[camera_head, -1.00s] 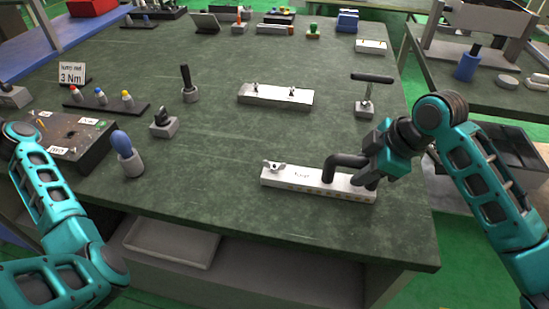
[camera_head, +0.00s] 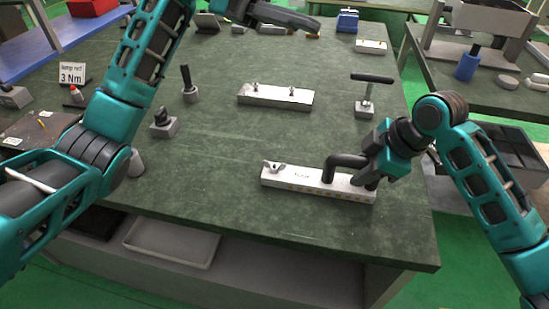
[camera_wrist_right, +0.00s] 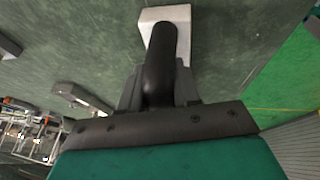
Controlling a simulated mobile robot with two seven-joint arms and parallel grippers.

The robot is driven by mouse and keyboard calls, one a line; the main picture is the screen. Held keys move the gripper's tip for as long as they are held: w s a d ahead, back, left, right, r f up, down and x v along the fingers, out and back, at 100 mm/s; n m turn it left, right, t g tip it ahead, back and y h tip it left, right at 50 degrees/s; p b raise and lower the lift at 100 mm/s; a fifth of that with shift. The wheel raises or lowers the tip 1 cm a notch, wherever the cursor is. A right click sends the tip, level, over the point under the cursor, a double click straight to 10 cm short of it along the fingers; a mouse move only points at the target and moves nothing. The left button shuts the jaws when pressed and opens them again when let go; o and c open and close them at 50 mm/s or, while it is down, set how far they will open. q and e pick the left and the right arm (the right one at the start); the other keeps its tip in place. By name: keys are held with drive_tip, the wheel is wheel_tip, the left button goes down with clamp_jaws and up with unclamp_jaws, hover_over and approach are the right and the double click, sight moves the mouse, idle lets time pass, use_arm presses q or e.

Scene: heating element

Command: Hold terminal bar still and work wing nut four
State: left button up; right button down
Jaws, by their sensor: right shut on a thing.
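A white terminal bar (camera_head: 305,184) with printed marking lies near the table's front edge. A small metal wing nut (camera_head: 272,166) sits on its left end. A black bent handle (camera_head: 345,160) rises from its right part. My right gripper (camera_head: 368,178) is at the bar's right end, shut on the black handle, which also shows between the fingers in the right wrist view (camera_wrist_right: 160,65). The bar's pale end (camera_wrist_right: 168,14) shows beyond it. My left arm reaches up out of the frame; a dark part that appears to be my left gripper (camera_head: 285,17) shows at the top, its jaws unclear.
Behind lies another pale bar (camera_head: 275,96) with two small wing nuts. A T-handled tool (camera_head: 368,92) stands right of it. A black-handled tool (camera_head: 189,85) and a grey block with a dark knob (camera_head: 163,122) stand left. The table between the bars is clear.

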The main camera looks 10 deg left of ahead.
use_arm(q)
drive_tip(key=w+d+f+n+t+y, duration=0.1)
drive_tip(key=d+f+n+t+y, duration=0.15)
drive_tip(key=f+y, duration=0.4)
drive_tip(key=n+t+y, duration=0.4)
drive_tip(key=n+y, duration=0.5)
drive_tip(key=y, duration=0.1)
approach(274, 167)
drive_tip(key=shift+h, duration=0.25)
wheel_tip(274, 167, down, 8)
drive_tip(key=shift+s+a+r, duration=0.1)
drive_tip(key=shift+a, duration=0.05)
clamp_jaws()
